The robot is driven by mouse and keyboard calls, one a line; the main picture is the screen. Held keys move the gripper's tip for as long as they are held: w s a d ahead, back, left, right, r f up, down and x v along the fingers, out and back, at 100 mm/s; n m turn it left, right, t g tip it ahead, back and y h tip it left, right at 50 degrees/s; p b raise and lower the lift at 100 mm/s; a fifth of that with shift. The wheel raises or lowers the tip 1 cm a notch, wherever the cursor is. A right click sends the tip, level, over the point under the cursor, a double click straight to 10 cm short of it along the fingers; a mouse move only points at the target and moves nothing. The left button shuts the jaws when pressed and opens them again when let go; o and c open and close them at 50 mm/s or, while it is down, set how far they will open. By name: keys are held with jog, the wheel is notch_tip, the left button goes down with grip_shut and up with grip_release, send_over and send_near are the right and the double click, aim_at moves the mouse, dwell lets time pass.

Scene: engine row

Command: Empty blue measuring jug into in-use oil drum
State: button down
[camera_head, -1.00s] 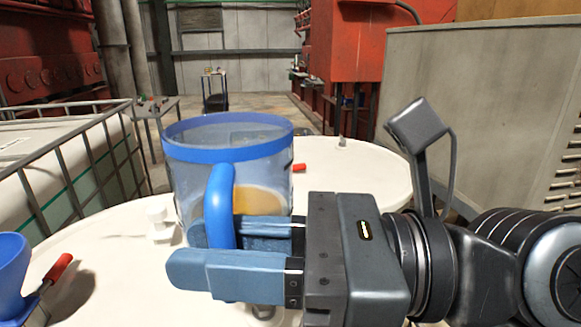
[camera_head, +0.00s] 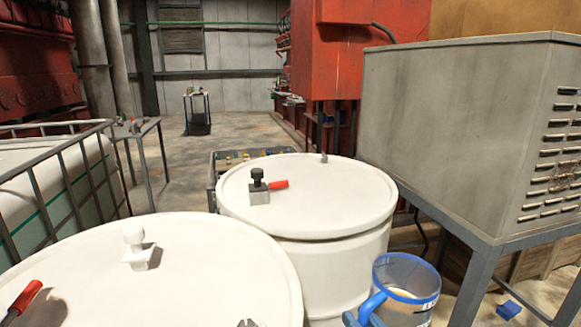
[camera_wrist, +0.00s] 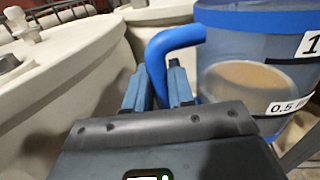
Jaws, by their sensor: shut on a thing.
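The blue measuring jug (camera_head: 408,276) is clear with a blue rim and handle, at the lower right of the head view. In the wrist view, the jug (camera_wrist: 255,45) appears roughly upright, with brownish liquid around its 0.5 mark. My gripper (camera_wrist: 158,85) is shut on its handle; in the head view only a bit of my gripper shows at the bottom edge. One white drum (camera_head: 190,255) stands near left, with a white knob and a red handle. Another white drum (camera_head: 310,195) stands behind it, with a dark valve and red handle. I cannot tell which is in use.
A large grey cabinet (camera_head: 450,130) on a metal frame stands at right. A caged tank (camera_head: 45,195) stands at left. Behind the drums is a dark tray (camera_head: 228,160) of small items. A small blue object (camera_head: 508,309) lies on the floor at lower right.

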jog(key=s+d+f+m+h, duration=0.2)
jog(key=d+f+h, duration=0.1)
jog(key=d+f, duration=0.2)
jog(key=s+d+f+m+t+h, duration=0.1)
jog(key=d+f+m+h, duration=0.1)
jog(key=d+f+h, duration=0.1)
jog(key=shift+s+d+f, duration=0.4)
jog(key=shift+d+f, duration=0.45)
jog(key=shift+f, duration=0.25)
